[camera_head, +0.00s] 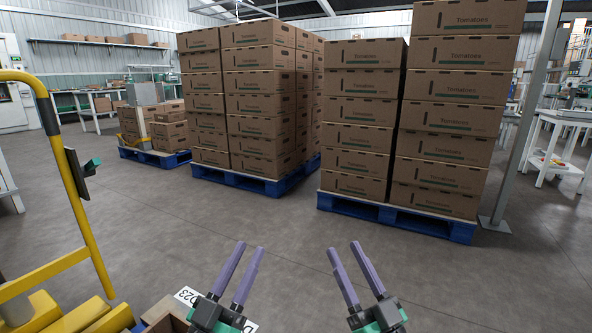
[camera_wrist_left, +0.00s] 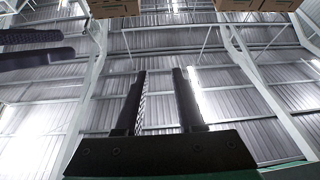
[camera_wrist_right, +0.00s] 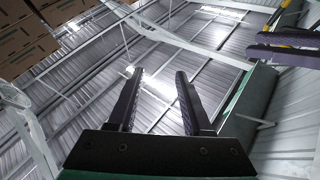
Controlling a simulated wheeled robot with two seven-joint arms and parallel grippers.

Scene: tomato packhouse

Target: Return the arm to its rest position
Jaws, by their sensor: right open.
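My left gripper (camera_head: 244,268) is at the bottom middle of the head view, its purple fingers pointing up and away. The fingers are apart with nothing between them; the left wrist view shows the same open gap (camera_wrist_left: 160,100). My right gripper (camera_head: 344,262) is a little to its right, also with fingers apart and empty. The right wrist view shows its open fingers (camera_wrist_right: 155,100) against the roof. The two grippers are apart from each other and touch nothing that I can see.
Tall stacks of tomato boxes (camera_head: 460,90) stand on blue pallets (camera_head: 435,226) ahead. A yellow frame (camera_head: 85,225) rises at the left, close to my left side. Part of a cardboard box (camera_head: 165,310) shows at bottom left. A grey post (camera_head: 530,110) stands at right. The floor (camera_head: 300,240) ahead is clear.

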